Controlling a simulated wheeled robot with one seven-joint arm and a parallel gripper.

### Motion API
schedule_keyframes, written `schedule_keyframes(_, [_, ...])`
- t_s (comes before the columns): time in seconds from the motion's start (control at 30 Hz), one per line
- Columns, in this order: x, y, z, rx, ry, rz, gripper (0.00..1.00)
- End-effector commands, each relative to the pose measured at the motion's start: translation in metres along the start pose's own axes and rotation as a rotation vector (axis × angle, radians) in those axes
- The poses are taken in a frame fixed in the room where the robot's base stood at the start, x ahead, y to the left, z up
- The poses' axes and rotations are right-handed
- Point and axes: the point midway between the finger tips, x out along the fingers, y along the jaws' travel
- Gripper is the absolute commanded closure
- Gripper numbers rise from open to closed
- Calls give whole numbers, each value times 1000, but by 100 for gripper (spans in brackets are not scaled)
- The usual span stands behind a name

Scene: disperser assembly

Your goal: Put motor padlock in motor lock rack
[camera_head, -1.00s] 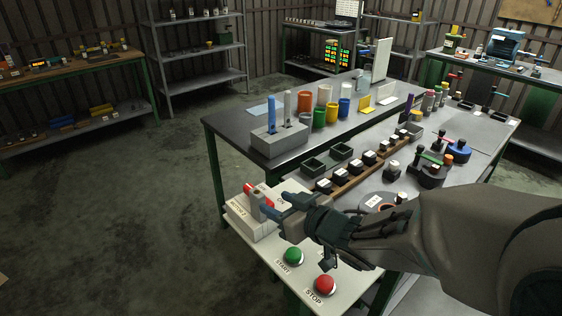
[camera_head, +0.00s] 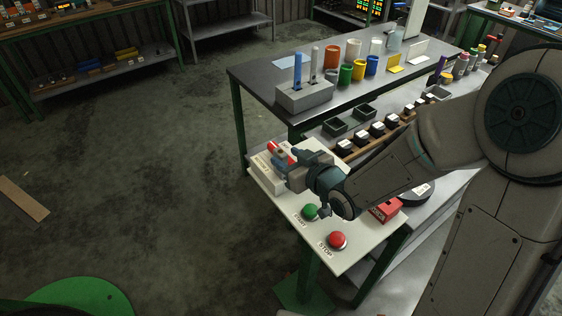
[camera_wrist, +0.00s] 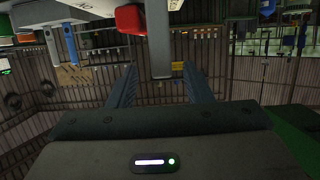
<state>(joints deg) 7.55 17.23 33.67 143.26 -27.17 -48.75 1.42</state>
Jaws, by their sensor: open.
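A pale switch box labelled MOTOR (camera_head: 263,178) sits at the far left corner of the white bench end. A red part (camera_head: 274,147) is on top of it; it also shows in the wrist view (camera_wrist: 130,18), and I cannot tell whether it is the padlock. My gripper (camera_head: 297,161) is at this box, partly hiding it. In the wrist view my gripper (camera_wrist: 160,78) is open, with a flat grey bar (camera_wrist: 160,52) between its fingers and gaps on both sides. A red block (camera_head: 385,210) lies beside my arm. No motor lock rack is clearly identifiable.
A green START button (camera_head: 310,211) and a red STOP button (camera_head: 337,240) are just in front of my gripper. A grey block with blue and grey upright handles (camera_head: 306,96) stands on the dark bench. Cups and black-and-white pieces line the benches.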

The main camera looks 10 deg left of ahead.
Motion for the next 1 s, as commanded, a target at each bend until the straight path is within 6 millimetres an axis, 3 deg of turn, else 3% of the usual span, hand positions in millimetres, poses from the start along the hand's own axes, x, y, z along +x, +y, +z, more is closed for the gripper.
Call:
schedule_keyframes(0.33, [46,-2,-2,2,0,-1,55])
schedule_keyframes(0.63, [52,-2,-5,0,0,0,55])
schedule_keyframes(0.67, [52,-2,-5,0,0,0,57])
schedule_keyframes(0.8, [52,-2,-5,0,0,0,96])
schedule_keyframes(0.83, [51,-2,-4,0,0,0,100])
schedule_keyframes(1.0, [51,-2,-5,0,0,0,100])
